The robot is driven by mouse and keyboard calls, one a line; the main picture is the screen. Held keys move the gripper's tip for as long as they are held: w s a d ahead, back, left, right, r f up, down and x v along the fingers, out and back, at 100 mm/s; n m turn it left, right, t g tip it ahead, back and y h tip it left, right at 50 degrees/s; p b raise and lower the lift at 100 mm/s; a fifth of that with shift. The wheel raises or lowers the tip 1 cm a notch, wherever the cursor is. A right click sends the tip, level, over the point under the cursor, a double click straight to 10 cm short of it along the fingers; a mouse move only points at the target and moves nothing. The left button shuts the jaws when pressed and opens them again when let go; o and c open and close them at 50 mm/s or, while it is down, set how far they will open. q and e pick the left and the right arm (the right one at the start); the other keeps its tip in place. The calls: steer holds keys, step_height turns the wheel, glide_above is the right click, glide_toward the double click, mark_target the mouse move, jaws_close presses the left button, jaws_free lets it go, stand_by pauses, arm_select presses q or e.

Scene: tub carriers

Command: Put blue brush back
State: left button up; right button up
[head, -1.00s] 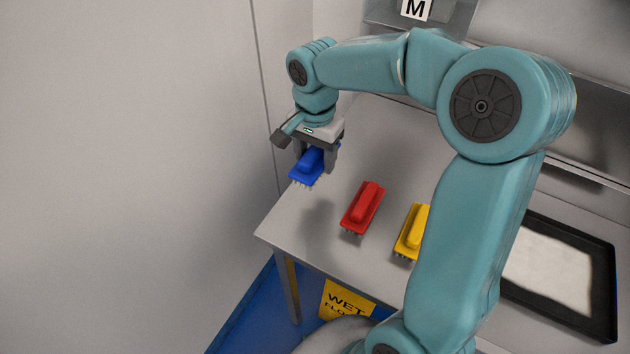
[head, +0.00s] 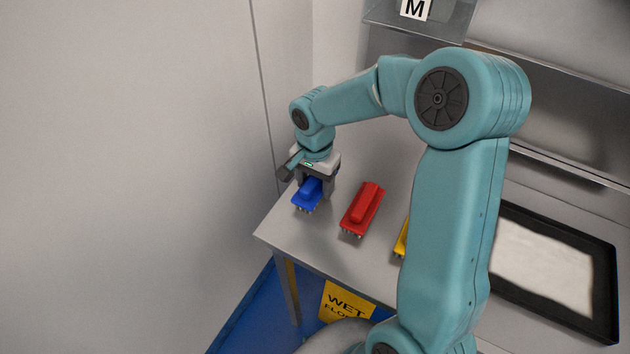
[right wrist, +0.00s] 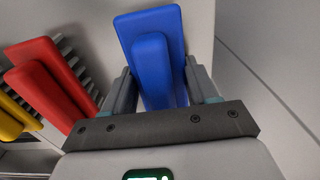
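The blue brush (head: 307,195) is at the left end of the steel table, bristles down, at or just above the tabletop; I cannot tell if they touch it. My right gripper (head: 316,184) is over it, pointing down, shut on its handle. In the right wrist view the blue brush (right wrist: 155,65) lies between the two fingers (right wrist: 162,92). The red brush (head: 362,208) lies to its right, and the yellow brush (head: 402,238) is further right, partly hidden by my right arm. My left gripper is not in view.
A black tray (head: 558,237) with a pale inside is on the right of the table (head: 285,232). A wall (head: 130,150) stands close on the left. A shelf marked M (head: 440,22) is above the back. A yellow wet floor sign (head: 345,302) is below the table's front edge.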

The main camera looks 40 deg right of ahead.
steer(key=o, duration=0.4)
steer(key=shift+w, duration=0.1)
steer(key=shift+r, duration=0.6)
step_height(320, 180, up, 10)
steer(key=shift+r+p, duration=0.1)
steer(key=shift+p, duration=0.25)
steer(key=shift+r, duration=0.5)
